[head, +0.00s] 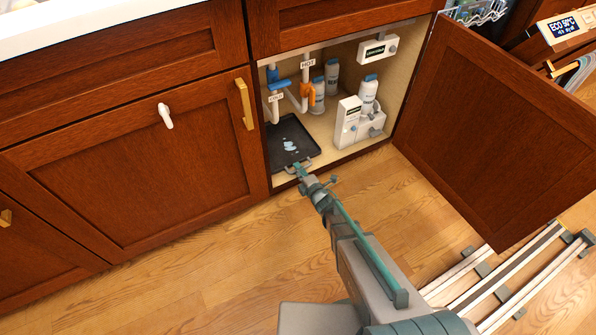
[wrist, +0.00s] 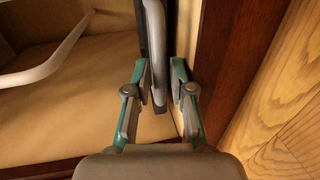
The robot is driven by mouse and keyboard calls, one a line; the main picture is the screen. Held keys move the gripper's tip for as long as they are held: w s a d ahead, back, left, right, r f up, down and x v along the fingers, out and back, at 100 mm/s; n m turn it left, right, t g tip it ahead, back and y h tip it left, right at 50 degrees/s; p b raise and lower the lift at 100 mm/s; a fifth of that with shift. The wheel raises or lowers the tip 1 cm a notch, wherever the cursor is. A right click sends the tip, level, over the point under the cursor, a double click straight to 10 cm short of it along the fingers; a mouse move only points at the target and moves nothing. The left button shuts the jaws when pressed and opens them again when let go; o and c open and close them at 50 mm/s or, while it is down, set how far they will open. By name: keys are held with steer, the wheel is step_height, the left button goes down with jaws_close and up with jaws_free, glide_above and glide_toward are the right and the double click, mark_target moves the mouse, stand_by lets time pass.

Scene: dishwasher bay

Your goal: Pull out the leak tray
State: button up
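The leak tray (head: 277,132) is a shallow black tray on the cabinet floor, at the left of the open cabinet in the head view. Pale blue-white water patches lie in it. Its grey handle (head: 291,167) is at the front edge, near the cabinet's lip. My gripper (head: 300,172) is at this handle. In the wrist view, the fingers of my gripper (wrist: 160,78) are apart, one on each side of the grey handle bar (wrist: 157,55). A small gap shows to the right finger; contact with the left finger is unclear.
The cabinet door (head: 500,130) stands open on the right. A white dispenser unit (head: 347,122) and bottles (head: 332,77) stand right of and behind the tray. Pipes (head: 297,98) hang above its back. The wooden floor (head: 215,270) in front is clear left of my arm.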

steer(key=shift+w+a, duration=0.2)
steer(key=shift+w, duration=0.1)
steer(key=shift+c, duration=0.3)
jaws_close()
